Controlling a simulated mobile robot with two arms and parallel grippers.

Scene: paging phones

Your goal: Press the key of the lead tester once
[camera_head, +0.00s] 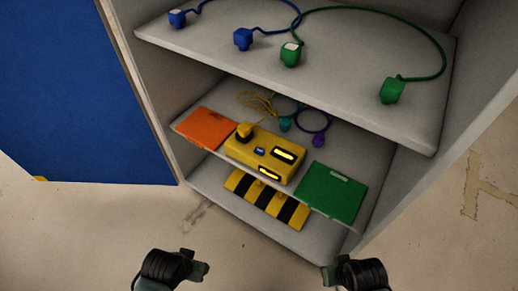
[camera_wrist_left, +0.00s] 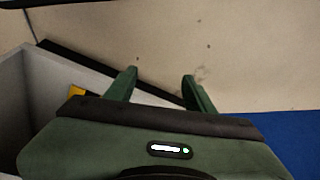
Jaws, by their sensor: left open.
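The lead tester (camera_head: 269,152) is a yellow box on the middle shelf of an open cabinet. A small blue key (camera_head: 260,150) shows on its top, between a yellow plug-like part (camera_head: 244,131) at its left end and a glowing slot at its right. A second glowing slot is on its front. My left gripper (camera_head: 202,270) is below and in front of the cabinet, well apart from the tester. In the left wrist view its two green fingers (camera_wrist_left: 160,78) are spread with nothing between them. My right gripper (camera_head: 328,275) is at the bottom right, empty-looking; its opening is unclear.
The upper shelf (camera_head: 330,72) overhangs and carries blue and green leads. An orange flat piece (camera_head: 207,128) and a green one (camera_head: 334,192) flank the tester. A yellow-black striped item (camera_head: 267,198) lies below. The blue door (camera_head: 80,90) stands open left. Floor in front is clear.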

